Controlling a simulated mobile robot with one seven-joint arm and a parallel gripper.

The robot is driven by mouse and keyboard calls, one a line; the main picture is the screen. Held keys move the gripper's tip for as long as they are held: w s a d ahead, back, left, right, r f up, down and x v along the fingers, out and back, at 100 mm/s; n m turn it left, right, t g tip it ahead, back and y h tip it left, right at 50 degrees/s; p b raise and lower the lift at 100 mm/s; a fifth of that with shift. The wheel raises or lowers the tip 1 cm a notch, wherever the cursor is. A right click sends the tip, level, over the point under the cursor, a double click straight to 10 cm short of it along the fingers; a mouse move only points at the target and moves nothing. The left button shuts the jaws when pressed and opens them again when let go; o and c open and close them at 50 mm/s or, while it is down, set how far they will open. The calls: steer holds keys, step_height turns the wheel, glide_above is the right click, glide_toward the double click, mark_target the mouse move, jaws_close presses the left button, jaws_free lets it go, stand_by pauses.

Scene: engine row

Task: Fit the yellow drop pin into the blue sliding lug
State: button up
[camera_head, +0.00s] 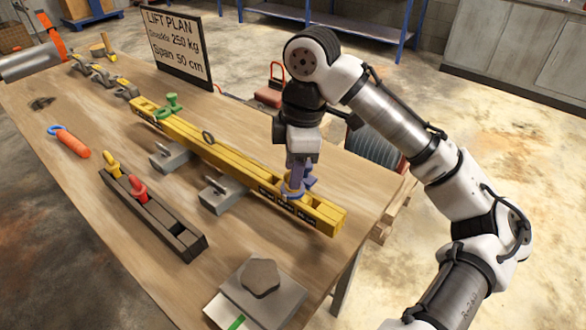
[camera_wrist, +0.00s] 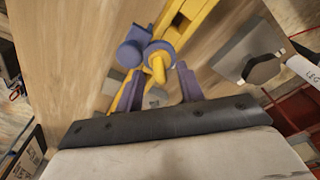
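A yellow drop pin (camera_head: 113,164) stands in a dark rack (camera_head: 180,232) in the head view, left of the yellow beam. The blue sliding lug (camera_head: 293,190) sits near the right end of the beam. My gripper (camera_head: 299,180) points down at the lug, and its fingers partly cover it. In the wrist view the two purple fingers of my gripper (camera_wrist: 160,78) stand apart on either side of the lug (camera_wrist: 159,47). Contact is not clear. A yellow rounded piece (camera_wrist: 158,68) shows at the lug's ring; I cannot tell what it belongs to.
The yellow beam (camera_head: 222,155) rests on grey supports (camera_head: 223,194) and carries a green piece (camera_head: 172,104). A red pin (camera_head: 138,188) shares the rack. An orange tool (camera_head: 74,145) lies left. A grey block (camera_head: 255,293) stands in front. A sign (camera_head: 177,46) stands behind the beam.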

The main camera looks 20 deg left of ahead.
mark_target(302, 186)
step_height(302, 186, up, 13)
steer(key=d, duration=0.1)
steer(key=shift+w+d+f, duration=0.2)
steer(key=shift+w, duration=0.05)
steer(key=shift+s+f, duration=0.1)
